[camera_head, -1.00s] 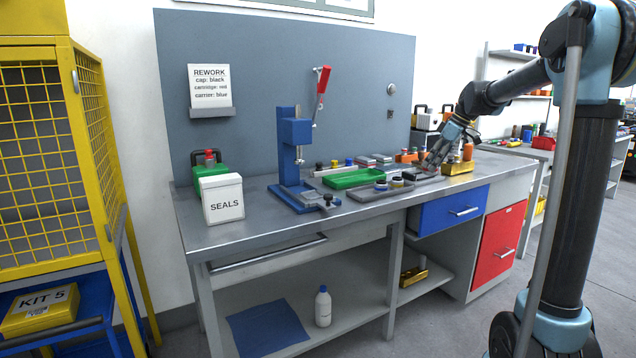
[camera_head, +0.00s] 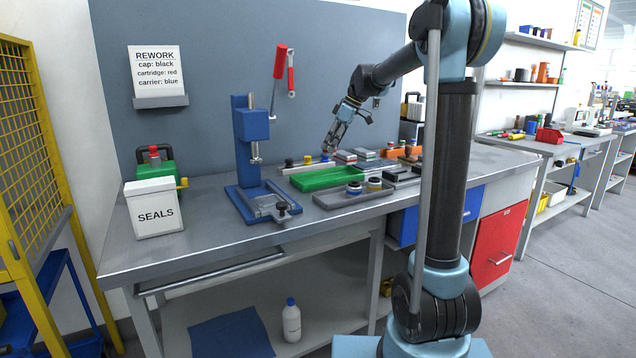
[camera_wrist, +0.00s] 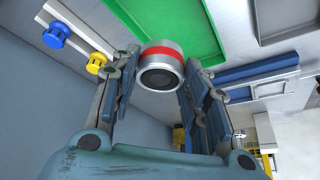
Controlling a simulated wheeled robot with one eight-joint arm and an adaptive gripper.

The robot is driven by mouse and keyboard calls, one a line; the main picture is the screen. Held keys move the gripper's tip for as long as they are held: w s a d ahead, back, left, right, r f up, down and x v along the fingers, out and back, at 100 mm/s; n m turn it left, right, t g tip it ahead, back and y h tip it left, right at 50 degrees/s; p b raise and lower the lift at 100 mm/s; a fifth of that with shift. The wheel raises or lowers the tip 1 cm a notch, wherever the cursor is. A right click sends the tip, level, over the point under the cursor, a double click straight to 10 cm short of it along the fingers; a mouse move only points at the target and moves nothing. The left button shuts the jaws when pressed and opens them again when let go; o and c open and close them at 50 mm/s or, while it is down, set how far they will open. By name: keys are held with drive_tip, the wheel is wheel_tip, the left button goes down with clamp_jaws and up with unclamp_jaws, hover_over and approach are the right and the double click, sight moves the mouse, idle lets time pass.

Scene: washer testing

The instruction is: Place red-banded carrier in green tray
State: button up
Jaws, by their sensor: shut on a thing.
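The red-banded carrier (camera_wrist: 160,62) is a short silver cylinder with a red band and a dark round end. In the wrist view it sits between both fingers of my gripper (camera_wrist: 158,68), which is shut on it. The green tray (camera_wrist: 205,48) lies beyond the carrier in that view. In the head view the green tray (camera_head: 322,179) is on the bench and looks empty. My gripper (camera_head: 330,148) is above the bench near the tray's back edge. The carrier is too small there to make out clearly.
A grey tray (camera_head: 335,200) with two banded round pieces stands in front of the green tray. A rail with blue (camera_wrist: 56,35) and yellow (camera_wrist: 96,62) knobs lies behind it. A blue press (camera_head: 250,135) stands left; small blocks (camera_head: 365,153) lie right.

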drive_tip(key=shift+w, duration=0.1)
drive_tip(key=shift+a, duration=0.25)
approach(328, 178)
drive_tip(key=shift+s+a+f, duration=0.3)
drive_tip(key=shift+a+f, duration=0.3)
drive_tip(key=shift+f, duration=0.1)
drive_tip(key=shift+s+a+f, duration=0.3)
drive_tip(key=shift+a+f, duration=0.3)
drive_tip(key=shift+f, duration=0.1)
drive_tip(key=shift+s+a+f, duration=0.3)
drive_tip(key=shift+a+f, duration=0.3)
drive_tip(key=shift+f, duration=0.1)
drive_tip(key=o, duration=1.1)
drive_tip(key=shift+o, duration=0.2)
